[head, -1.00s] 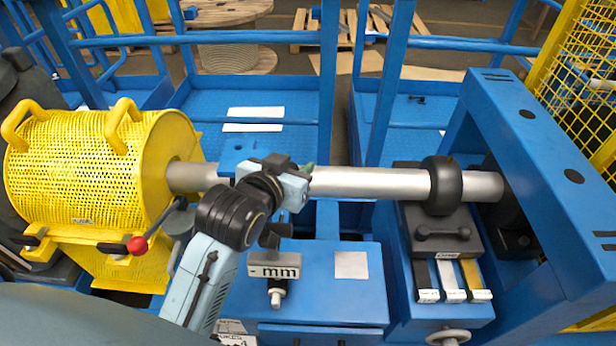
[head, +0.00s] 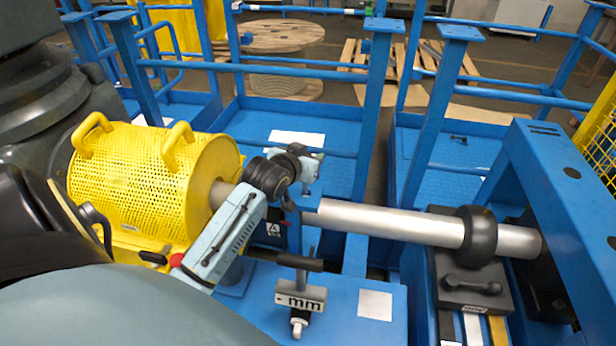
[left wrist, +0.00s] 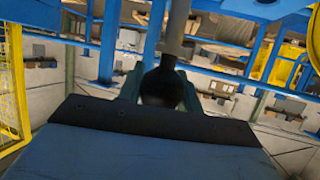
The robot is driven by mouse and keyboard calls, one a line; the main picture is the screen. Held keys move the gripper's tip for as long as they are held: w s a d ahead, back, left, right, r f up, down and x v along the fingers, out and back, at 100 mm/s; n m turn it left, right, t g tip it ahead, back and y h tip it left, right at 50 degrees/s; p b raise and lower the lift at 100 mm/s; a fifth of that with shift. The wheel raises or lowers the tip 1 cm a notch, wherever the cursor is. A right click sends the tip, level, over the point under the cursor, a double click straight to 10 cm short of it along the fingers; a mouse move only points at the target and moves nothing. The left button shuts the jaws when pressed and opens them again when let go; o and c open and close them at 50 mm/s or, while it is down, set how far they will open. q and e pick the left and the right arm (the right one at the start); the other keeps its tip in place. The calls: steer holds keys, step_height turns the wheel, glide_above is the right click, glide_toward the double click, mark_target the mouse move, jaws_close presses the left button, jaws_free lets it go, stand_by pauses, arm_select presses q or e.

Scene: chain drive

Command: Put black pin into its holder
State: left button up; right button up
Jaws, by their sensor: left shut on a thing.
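My left gripper (head: 312,165) is near the centre of the head view, above and beside the long grey shaft (head: 390,222). In the left wrist view, the gripper (left wrist: 160,88) is shut on a dark, round-ended thing, the black pin (left wrist: 161,86) as far as I can tell. A grey rod (left wrist: 176,30) shows beyond it; I cannot tell whether it is part of the pin. In the head view the pin is hidden behind the gripper. I cannot make out its holder for certain. My right gripper is not in view.
A yellow mesh drum (head: 140,180) stands at the left end of the shaft. A black ring (head: 480,236) sits around its right part. A block marked "mm" (head: 300,297) and a black T-handle (head: 300,262) are below. Blue posts and rails (head: 375,110) stand behind.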

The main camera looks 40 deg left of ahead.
mark_target(309, 189)
arm_select(q)
step_height(309, 189, down, 7)
steer(key=shift+r+b, duration=0.1)
steer(key=shift+b, duration=0.3)
steer(key=shift+d, duration=0.1)
steer(key=shift+f, duration=0.2)
steer(key=o, duration=1.1)
steer(key=shift+s+r, duration=0.2)
steer(key=v, duration=0.7)
steer(key=shift+p, duration=0.35)
steer(key=shift+r, duration=0.1)
